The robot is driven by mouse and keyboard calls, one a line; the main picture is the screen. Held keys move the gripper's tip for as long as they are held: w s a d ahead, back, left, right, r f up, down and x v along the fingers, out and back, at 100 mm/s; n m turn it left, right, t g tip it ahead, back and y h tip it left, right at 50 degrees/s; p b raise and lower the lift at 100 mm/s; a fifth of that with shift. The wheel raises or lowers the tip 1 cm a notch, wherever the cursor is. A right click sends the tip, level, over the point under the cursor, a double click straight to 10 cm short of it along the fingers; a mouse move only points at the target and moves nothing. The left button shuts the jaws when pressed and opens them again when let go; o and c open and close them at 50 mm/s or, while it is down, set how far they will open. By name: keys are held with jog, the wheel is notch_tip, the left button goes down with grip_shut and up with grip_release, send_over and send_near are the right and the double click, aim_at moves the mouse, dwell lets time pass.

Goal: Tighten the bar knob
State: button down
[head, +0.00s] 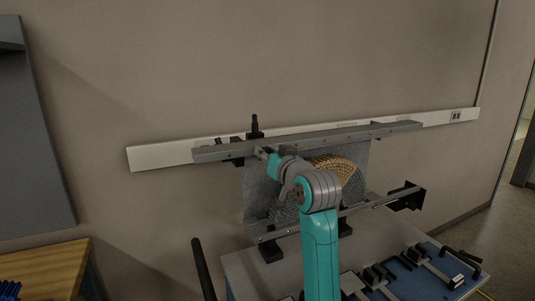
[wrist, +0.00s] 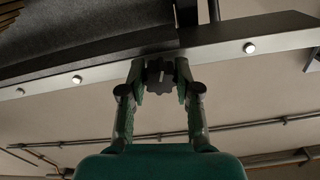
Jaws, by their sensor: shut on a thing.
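The bar knob (wrist: 160,76) is a small dark lobed knob with a pale slot-like mark at its middle. It sits against the underside of the grey metal bar (wrist: 228,38) in the wrist view. My gripper (wrist: 160,78) is shut on the knob, with one finger on each side of it. In the head view the bar (head: 320,138) runs across the top of the lattice fixture, and my gripper (head: 266,155) is just below its left part. The knob cannot be made out in the head view.
A grey lattice sheet (head: 257,190) and a tan lattice specimen (head: 335,165) stand under the bar, partly behind my arm. A blue tray (head: 415,283) with clamps and tools lies on the bench at front right. A wooden table (head: 45,266) stands at left. The wall is close behind.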

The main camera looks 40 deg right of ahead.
jog(key=c, duration=0.8)
grip_release()
jog(key=v, duration=1.2)
